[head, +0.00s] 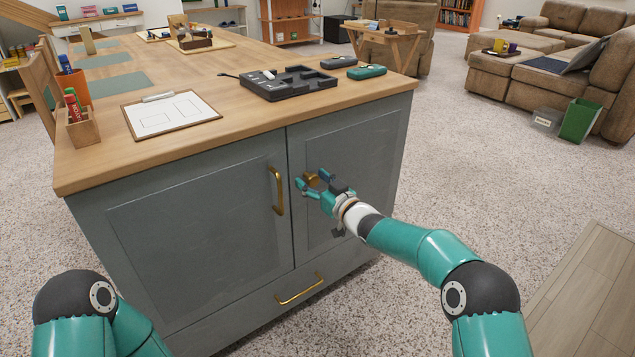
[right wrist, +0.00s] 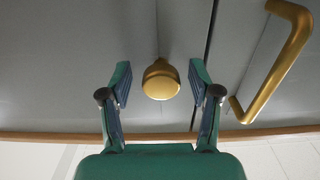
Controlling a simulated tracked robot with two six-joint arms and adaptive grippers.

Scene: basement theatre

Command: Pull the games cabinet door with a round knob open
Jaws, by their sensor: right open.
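The games cabinet door with a round knob (head: 352,140) is the right-hand grey door, and it is shut. Its round brass knob (head: 312,179) shows partly behind my right gripper (head: 313,188). In the right wrist view the knob (right wrist: 161,80) lies between and just beyond the fingertips of my right gripper (right wrist: 160,78). The fingers are open on both sides of it, with a gap on each side. My left gripper is out of view; only part of my left arm shows at the lower left.
The left door (head: 200,230) has a brass bar handle (head: 276,190), close to the knob; it also shows in the right wrist view (right wrist: 272,62). A drawer handle (head: 299,289) is below. The wooden top (head: 245,125) overhangs the doors. Carpet (head: 480,165) is clear to the right.

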